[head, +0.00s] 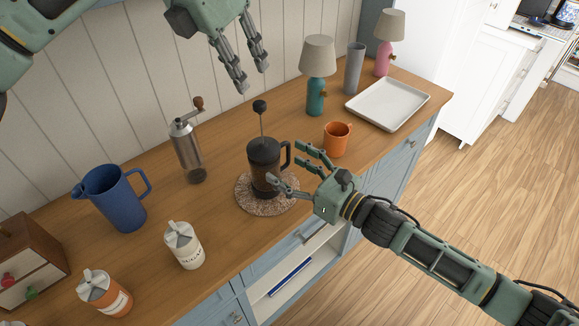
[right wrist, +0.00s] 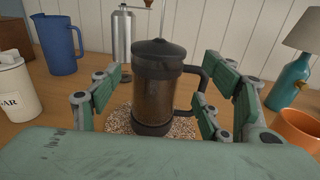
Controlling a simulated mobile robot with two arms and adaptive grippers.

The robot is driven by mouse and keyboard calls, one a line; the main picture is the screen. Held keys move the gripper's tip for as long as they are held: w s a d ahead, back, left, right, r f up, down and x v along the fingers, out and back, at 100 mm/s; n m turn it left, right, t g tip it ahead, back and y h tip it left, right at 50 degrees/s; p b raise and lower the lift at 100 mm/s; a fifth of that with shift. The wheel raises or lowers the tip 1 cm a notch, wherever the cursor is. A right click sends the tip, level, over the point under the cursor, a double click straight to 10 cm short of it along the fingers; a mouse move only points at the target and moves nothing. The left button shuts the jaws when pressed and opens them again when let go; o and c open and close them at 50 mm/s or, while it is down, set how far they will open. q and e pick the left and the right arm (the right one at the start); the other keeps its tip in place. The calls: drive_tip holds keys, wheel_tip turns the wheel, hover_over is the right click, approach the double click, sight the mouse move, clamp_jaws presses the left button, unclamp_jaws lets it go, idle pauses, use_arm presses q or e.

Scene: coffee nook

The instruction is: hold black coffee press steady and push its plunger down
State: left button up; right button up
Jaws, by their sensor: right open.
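The black coffee press (head: 262,165) stands upright on a round speckled mat (head: 254,204) on the wooden counter. Its plunger rod is raised, with a black knob (head: 260,106) on top. In the right wrist view the press (right wrist: 156,90) stands between my right fingers, its handle towards the right finger. My right gripper (head: 293,166) is open around the lower part of the press; whether a finger touches it I cannot tell. My left gripper (head: 242,80) is above and behind the knob, apart from it, its fingers pointing down with a gap between them.
An orange mug (head: 337,139) stands right of the press. A metal grinder (head: 187,150), blue pitcher (head: 113,197) and white canister (head: 184,246) stand to the left. A white tray (head: 388,104), teal lamp (head: 316,75) and grey vase (head: 354,68) are farther right.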

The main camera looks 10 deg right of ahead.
sight(264, 153)
drive_tip(key=shift+w+a+r, duration=0.1)
drive_tip(key=shift+w+a, duration=0.05)
drive_tip(key=shift+a, duration=0.2)
drive_tip(key=x, duration=0.7)
drive_tip(key=shift+w, duration=0.1)
drive_tip(key=shift+c, duration=0.7)
